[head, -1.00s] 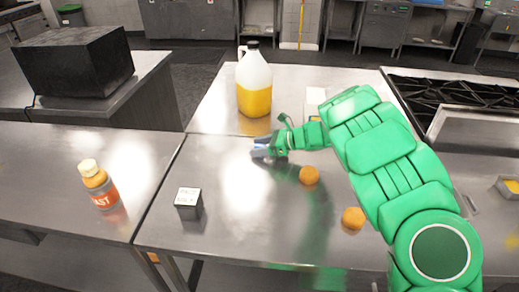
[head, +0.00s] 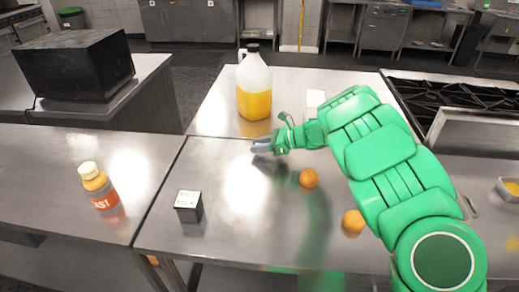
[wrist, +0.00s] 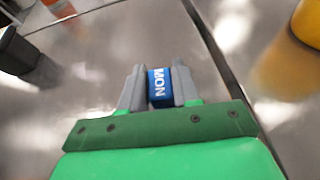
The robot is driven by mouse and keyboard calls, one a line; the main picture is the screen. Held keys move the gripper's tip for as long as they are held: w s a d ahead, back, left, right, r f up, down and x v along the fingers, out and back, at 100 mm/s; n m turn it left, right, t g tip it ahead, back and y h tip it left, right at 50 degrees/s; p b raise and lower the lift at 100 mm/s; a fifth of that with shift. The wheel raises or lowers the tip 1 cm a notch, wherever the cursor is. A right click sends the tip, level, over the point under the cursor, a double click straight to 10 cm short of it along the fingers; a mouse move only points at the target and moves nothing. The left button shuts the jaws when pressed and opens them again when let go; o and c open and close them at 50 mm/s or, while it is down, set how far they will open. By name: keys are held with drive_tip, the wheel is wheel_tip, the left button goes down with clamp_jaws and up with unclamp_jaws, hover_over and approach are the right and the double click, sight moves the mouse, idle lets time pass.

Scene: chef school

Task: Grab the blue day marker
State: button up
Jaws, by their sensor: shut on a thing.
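The blue day marker (wrist: 159,87) shows in the wrist view as a small blue block with white letters that read "MON". It sits between the two grey fingers of my gripper (wrist: 158,88), which are shut on it. In the head view my gripper (head: 262,146) is above the steel counter, left of the nearer orange and in front of the jug. The marker is hardly visible there. I cannot tell how far it is above the counter.
A jug of yellow liquid (head: 254,90) stands behind my gripper. Oranges (head: 309,178) (head: 353,221) lie to its right. A small dark box with a white top (head: 188,206) and a labelled bottle (head: 98,186) stand left. A stove (head: 455,100) is at the right.

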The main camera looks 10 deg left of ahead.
drive_tip(key=shift+r, duration=0.75)
drive_tip(key=shift+s+d+r, duration=0.1)
drive_tip(key=shift+s+r, duration=0.1)
drive_tip(key=shift+r, duration=0.1)
drive_tip(key=s+d+r, duration=0.4)
drive_tip(key=s+r, duration=0.5)
drive_tip(key=s, duration=0.3)
drive_tip(key=shift+s, duration=0.4)
